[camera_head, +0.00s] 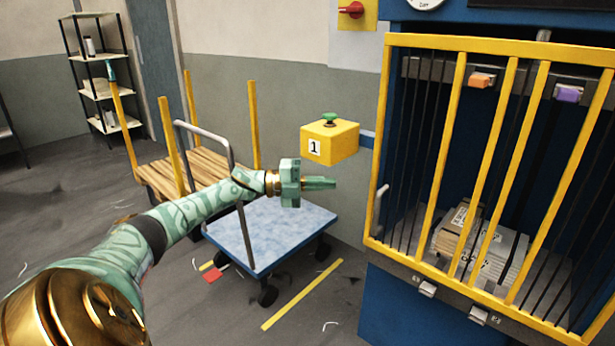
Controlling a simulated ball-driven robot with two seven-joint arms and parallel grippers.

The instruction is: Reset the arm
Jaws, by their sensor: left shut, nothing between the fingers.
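My left arm reaches in from the lower left of the head view. Its gripper (320,183) is shut and empty, with the fingers pointing right. It shows in front of the blue-topped cart and below the yellow button box (330,143), apart from the box in the picture. The box bears a green button (329,119) and a label "1". My right gripper is not in view.
A blue-topped cart (290,222) stands beneath my left arm. A yellow barred gate (440,160) at the right closes off stacked packages (480,245). A wooden-decked trolley (185,172) and a shelf rack (100,85) stand behind. Floor shows at the lower middle.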

